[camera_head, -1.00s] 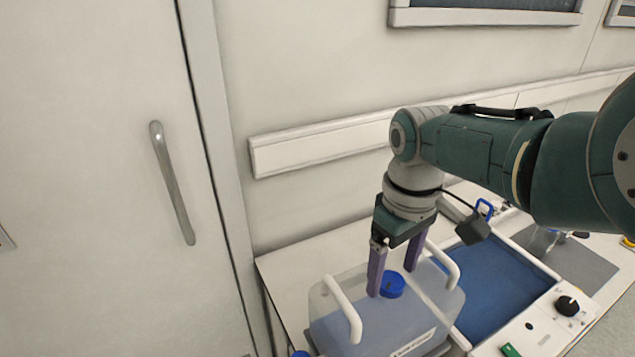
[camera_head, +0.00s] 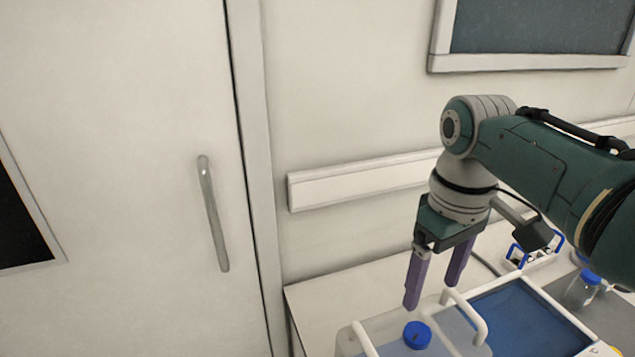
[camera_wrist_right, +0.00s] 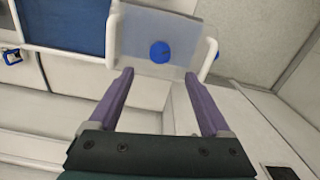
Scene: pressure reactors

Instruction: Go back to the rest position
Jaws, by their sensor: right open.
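My right gripper (camera_head: 437,279) is open and empty, with its two purple fingers apart, just above and behind the blue cap (camera_head: 417,335) of a translucent container. In the right wrist view the gripper (camera_wrist_right: 160,82) shows with nothing between its fingers. The blue cap (camera_wrist_right: 160,52) shows beyond the fingertips there. The translucent container (camera_head: 375,333) has white handles and is cut off by the bottom edge of the head view. My left gripper is not in view.
The container stands on a white table (camera_head: 345,285) beside a blue panel (camera_head: 530,318). A blue-capped bottle (camera_head: 582,290) stands at the right. A door with a handle (camera_head: 213,215) is at the left. A rail (camera_head: 360,182) runs along the wall behind my arm.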

